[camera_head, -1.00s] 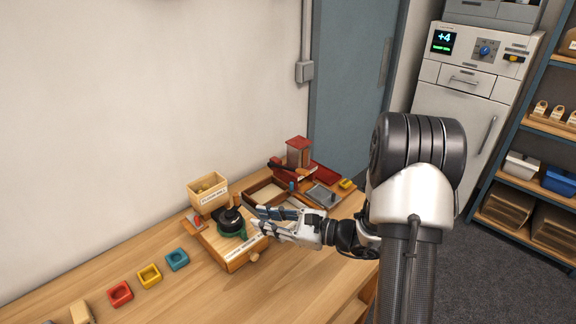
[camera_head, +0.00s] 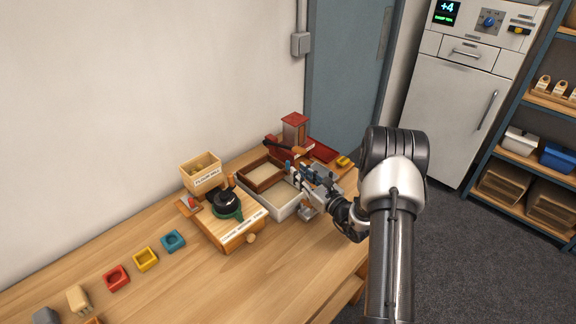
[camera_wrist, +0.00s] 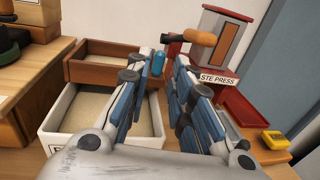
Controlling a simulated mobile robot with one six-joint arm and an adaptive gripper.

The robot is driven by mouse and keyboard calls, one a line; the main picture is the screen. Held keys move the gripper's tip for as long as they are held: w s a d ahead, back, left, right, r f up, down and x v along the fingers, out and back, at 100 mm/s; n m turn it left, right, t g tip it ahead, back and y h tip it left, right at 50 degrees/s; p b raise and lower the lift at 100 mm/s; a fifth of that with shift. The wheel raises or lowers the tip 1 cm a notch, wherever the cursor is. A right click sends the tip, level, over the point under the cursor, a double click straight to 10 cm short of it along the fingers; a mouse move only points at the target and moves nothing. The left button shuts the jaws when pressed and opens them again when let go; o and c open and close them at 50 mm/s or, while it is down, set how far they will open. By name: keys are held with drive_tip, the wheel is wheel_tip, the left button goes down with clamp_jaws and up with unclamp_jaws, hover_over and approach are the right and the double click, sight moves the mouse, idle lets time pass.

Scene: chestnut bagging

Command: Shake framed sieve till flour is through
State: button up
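The sieve, a brown wooden frame (camera_head: 246,182) with pale flour-like material inside, stands behind a white box (camera_head: 297,211). In the wrist view the frame (camera_wrist: 84,73) sits at the box's far end, and the white box (camera_wrist: 49,139) also holds a pale layer. I cannot tell whether frame and box touch. A small blue peg (camera_wrist: 158,64) stands at the frame's right side. My gripper (camera_wrist: 159,57) is open, with its fingertips on either side of the peg in the picture and gaps showing; it seems not to grip it.
A red paste press (camera_wrist: 222,42) with an orange-brown handle stands behind right, beside a red tray (camera_wrist: 249,110) and a yellow block (camera_wrist: 275,139).

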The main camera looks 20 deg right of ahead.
sight(289, 164)
drive_tip(key=w, duration=0.3)
drive_tip(key=w+a+b, duration=0.1)
drive_tip(key=w, duration=0.3)
drive_tip(key=shift+w+a, duration=0.1)
drive_tip(key=shift+a, duration=0.1)
drive_tip(key=shift+c, duration=0.3)
clamp_jaws()
